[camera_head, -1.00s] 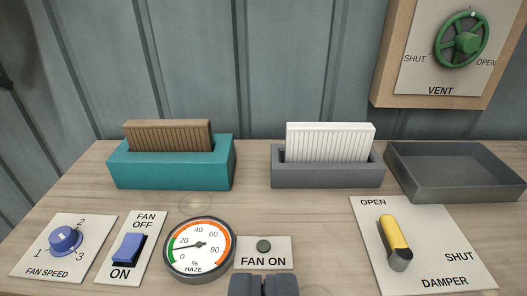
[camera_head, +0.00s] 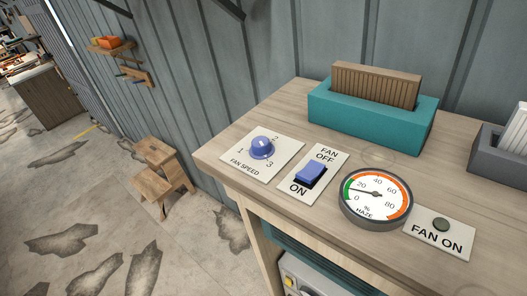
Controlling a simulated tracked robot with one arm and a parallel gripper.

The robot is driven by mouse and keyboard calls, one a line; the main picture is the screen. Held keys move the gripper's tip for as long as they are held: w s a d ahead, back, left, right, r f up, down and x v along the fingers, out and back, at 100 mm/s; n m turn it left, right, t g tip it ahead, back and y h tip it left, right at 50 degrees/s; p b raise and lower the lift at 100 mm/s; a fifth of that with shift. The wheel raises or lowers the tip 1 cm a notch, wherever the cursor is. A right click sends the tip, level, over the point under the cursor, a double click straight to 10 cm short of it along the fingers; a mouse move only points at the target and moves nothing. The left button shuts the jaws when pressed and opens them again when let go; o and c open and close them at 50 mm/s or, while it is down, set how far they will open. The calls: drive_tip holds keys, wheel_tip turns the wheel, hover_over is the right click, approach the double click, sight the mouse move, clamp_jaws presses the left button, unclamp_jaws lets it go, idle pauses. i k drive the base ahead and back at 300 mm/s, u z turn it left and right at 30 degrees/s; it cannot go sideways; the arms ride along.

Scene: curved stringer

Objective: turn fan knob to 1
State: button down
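The blue fan speed knob (camera_head: 261,148) sits on a white plate (camera_head: 240,167) marked 1, 2, 3 and FAN SPEED, at the left end of the bench. A small pale mark on the knob seems to face the 2 side, but it is too small to be sure. My gripper is not in view now, so nothing is seen touching the knob.
A blue fan switch (camera_head: 311,173), a haze gauge (camera_head: 375,198) reading a little under 20 and a FAN ON plate (camera_head: 438,234) with a dark lamp stand to the right. A teal holder (camera_head: 373,123) is behind. A wooden step stool (camera_head: 161,175) stands left of the bench (camera_head: 220,150).

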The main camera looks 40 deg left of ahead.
sight(261, 148)
drive_tip(key=k, duration=0.65)
drive_tip(key=u, duration=0.45)
drive_tip(key=i, duration=0.8)
drive_tip(key=u, duration=0.65)
drive_tip(key=i, duration=0.9)
